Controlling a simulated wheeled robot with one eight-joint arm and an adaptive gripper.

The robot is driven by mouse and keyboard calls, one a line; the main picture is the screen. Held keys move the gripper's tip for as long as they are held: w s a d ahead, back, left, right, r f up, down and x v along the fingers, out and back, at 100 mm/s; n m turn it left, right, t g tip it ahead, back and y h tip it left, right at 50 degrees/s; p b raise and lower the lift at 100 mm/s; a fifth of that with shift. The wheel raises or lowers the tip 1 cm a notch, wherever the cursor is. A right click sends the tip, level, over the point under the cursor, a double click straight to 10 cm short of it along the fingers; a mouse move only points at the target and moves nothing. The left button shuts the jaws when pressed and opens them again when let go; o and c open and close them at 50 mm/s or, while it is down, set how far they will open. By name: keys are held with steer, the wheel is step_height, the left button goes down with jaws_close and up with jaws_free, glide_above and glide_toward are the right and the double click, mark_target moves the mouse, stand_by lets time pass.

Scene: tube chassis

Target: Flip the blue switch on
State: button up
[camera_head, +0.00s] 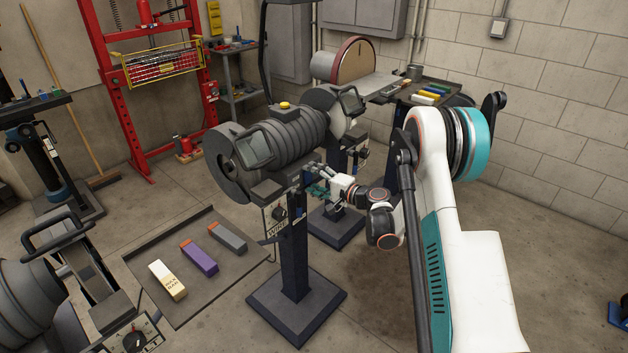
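I cannot make out a blue switch in this view. The grey bench grinder (290,128) stands on a dark pedestal (294,258) in the middle. A control panel with a black knob (280,214) is on the front of the pedestal, under the grinder. My gripper (312,186), with teal and dark parts, is beside the top of the pedestal, just below the grinder and right of the panel. It is too small to tell whether its fingers are open or touching anything. My white arm reaches in from the right and may hide part of the machines behind.
A dark tray (225,285) with white, purple and grey bars is left of the pedestal. Another machine (30,300) with a knob box is at the lower left. A disc sander (350,62) stands behind.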

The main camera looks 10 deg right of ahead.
steer(key=c, duration=0.9)
steer(key=shift+f+t+y, duration=0.2)
steer(key=shift+t+y, duration=0.2)
steer(key=shift+t, duration=0.2)
steer(key=o, duration=1.1)
steer(key=shift+c, duration=0.2)
steer(key=v, duration=1.2)
